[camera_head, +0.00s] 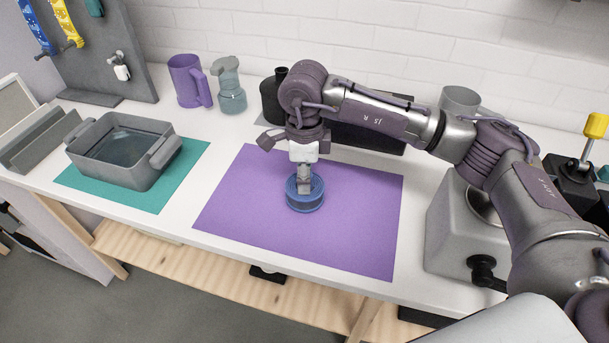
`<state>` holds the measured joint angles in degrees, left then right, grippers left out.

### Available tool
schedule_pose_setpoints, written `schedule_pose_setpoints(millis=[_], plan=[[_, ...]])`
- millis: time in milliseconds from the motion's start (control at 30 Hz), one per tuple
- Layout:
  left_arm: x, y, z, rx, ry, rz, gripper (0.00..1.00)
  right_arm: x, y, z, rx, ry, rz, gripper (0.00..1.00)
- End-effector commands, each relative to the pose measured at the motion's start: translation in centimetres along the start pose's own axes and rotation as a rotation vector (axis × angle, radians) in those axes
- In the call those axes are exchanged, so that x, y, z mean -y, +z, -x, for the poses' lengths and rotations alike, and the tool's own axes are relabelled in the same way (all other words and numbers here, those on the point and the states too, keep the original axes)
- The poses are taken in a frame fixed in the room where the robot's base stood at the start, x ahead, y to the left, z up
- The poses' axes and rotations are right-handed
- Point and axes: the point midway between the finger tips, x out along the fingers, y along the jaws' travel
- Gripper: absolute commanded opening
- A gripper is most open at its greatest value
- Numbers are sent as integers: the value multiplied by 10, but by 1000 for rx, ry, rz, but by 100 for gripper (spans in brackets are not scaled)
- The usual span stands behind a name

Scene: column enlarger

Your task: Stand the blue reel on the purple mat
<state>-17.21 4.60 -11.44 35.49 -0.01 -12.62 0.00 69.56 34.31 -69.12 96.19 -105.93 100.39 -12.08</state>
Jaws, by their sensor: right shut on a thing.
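The purple mat (346,228) lies flat on the white worktop, near the middle of the view. The blue reel (305,197) is over the left middle part of the mat. It looks upright, with its round top facing up. My right gripper (304,184) points down from above and is shut on the top of the reel. The gripper hides part of the reel's top. I cannot tell whether the reel's underside touches the mat. My left gripper is out of view.
A grey tray of liquid (95,159) stands on a teal mat (187,160) at left. A purple jug (186,84), a spray bottle (229,88) and a dark bottle (272,98) stand behind. A grey box with a knob (455,232) is at right. The mat's front half is clear.

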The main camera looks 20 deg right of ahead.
Motion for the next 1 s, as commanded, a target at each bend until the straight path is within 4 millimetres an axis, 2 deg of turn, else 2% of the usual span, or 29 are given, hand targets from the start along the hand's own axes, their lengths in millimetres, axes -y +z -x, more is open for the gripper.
schedule_pose_setpoints(millis=[1000], plan=[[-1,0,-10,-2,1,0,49,0,0,-11,0,0,0,0]])
